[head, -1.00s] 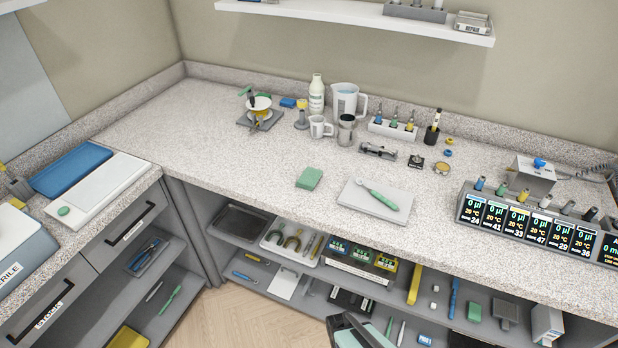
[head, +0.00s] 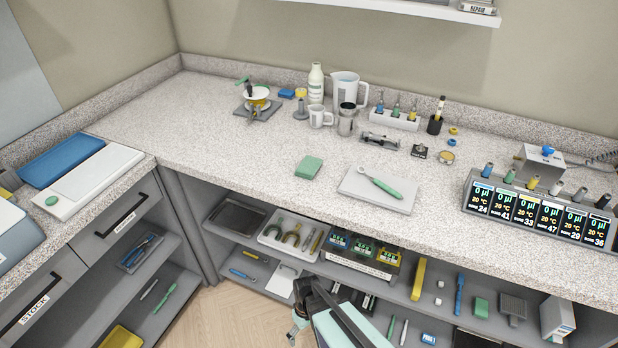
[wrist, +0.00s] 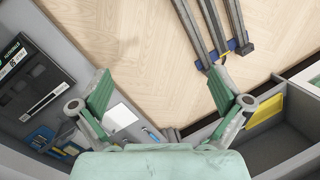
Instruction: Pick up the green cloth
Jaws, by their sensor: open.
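A green folded pad that looks like the cloth (head: 308,167) lies flat on the speckled counter (head: 235,150), left of a light tray (head: 377,191). A second, smaller green block (head: 481,307) sits on the shelf below the counter at right; I cannot tell whether it is cloth or sponge. My gripper (wrist: 165,105) is open and empty in the wrist view, its green-padded fingers spread above the floor and lower shelf. In the head view my arm is at the bottom middle, below the counter edge and well apart from the pad. The pad is not in the wrist view.
A green-handled tool (head: 382,187) lies on the light tray. A mug (head: 320,117), white bottle (head: 316,84) and jug (head: 348,89) stand behind the pad. A row of display units (head: 540,214) stands at right. The counter left of the pad is clear.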

